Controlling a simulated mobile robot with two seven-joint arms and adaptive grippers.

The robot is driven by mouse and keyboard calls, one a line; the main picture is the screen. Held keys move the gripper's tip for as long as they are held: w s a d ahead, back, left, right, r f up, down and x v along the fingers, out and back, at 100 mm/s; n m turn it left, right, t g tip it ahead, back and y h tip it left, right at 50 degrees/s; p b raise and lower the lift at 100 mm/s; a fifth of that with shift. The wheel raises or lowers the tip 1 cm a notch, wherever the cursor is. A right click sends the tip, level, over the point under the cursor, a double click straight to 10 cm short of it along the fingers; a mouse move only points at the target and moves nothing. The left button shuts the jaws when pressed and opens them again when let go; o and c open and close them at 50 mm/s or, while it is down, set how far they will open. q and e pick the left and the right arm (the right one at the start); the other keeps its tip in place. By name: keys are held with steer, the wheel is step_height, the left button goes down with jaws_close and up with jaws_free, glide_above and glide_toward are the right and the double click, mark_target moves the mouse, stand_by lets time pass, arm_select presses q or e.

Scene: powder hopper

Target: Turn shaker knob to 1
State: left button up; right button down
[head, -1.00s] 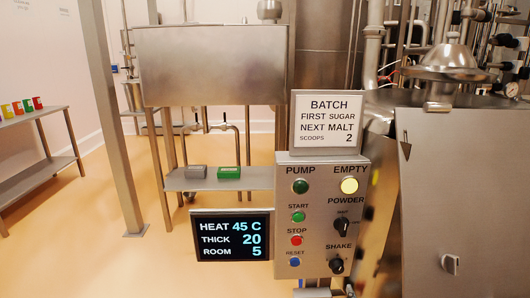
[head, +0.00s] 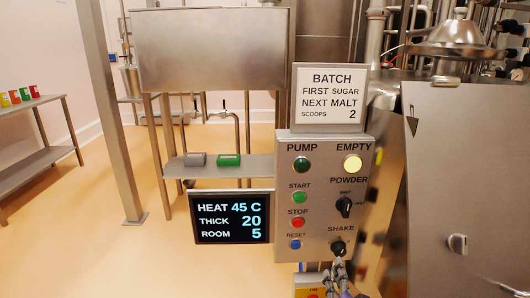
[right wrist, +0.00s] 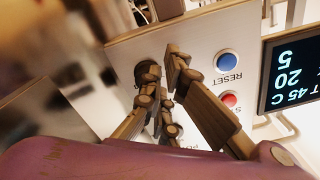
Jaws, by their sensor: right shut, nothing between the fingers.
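The SHAKE knob (head: 338,249) is a black rotary knob at the bottom right of the grey control panel (head: 335,158). Its pointer position is too small to read. My right gripper (head: 338,268) is just below the knob at the panel's lower edge, shut and empty. In the right wrist view the fingers (right wrist: 170,75) reach to the panel face beside the dark round knob (right wrist: 148,72), partly covering it. Whether they touch it I cannot tell. My left gripper is not in view.
The POWDER knob (head: 345,207) sits above SHAKE. Left of the knobs are the green START (head: 300,197), red STOP (head: 298,222) and blue RESET (head: 295,244) buttons. The EMPTY lamp (head: 352,163) glows yellow. A display (head: 231,218) reads heat 45 C, thick 20, room 5.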

mark_target(339, 250)
steer(key=shift+w, duration=1.45)
steer(key=shift+r, duration=0.15)
steer(key=shift+w+d, duration=0.15)
steer(key=shift+w+d+r+p, duration=0.1)
steer(key=shift+d+p, duration=0.15)
steer(key=shift+p, duration=0.05)
